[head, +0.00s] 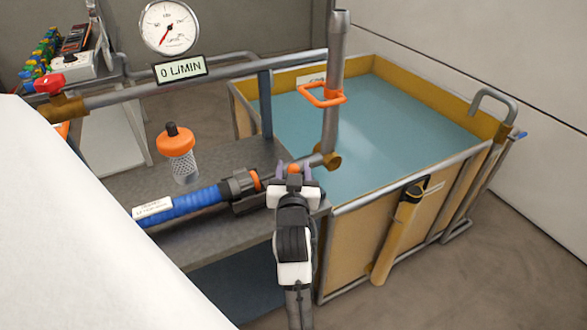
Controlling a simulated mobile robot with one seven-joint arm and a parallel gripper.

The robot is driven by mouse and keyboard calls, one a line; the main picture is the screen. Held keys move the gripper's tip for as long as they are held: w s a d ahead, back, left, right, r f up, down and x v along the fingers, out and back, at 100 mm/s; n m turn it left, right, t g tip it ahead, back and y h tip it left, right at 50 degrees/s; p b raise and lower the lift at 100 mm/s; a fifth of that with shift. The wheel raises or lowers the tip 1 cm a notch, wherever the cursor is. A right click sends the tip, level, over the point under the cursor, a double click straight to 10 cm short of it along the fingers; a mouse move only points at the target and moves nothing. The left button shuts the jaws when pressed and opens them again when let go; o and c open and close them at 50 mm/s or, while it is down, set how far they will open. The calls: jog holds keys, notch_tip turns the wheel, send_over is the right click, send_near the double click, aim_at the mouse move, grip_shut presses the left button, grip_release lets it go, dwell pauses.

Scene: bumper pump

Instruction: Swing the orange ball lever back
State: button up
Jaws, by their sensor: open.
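The orange ball (293,169) of the lever shows just beyond my gripper, close to the pipe joint at the tank's near left corner. My gripper (294,172) is open, its two fingers on either side of the ball in the picture. I cannot tell whether they touch it. The lever's arm below the ball is hidden behind my gripper. A blue hose (182,205) with a dark coupling (243,190) lies on the grey bench just left of my gripper.
A water tank (345,205) stands at right, with an upright pipe (333,85) carrying an orange handle (321,95). An orange-capped strainer (177,152) stands on the bench (225,160). A gauge (169,26) and a "0 L/MIN" display (180,69) are behind. A white surface blocks the lower left.

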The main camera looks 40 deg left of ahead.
grip_shut()
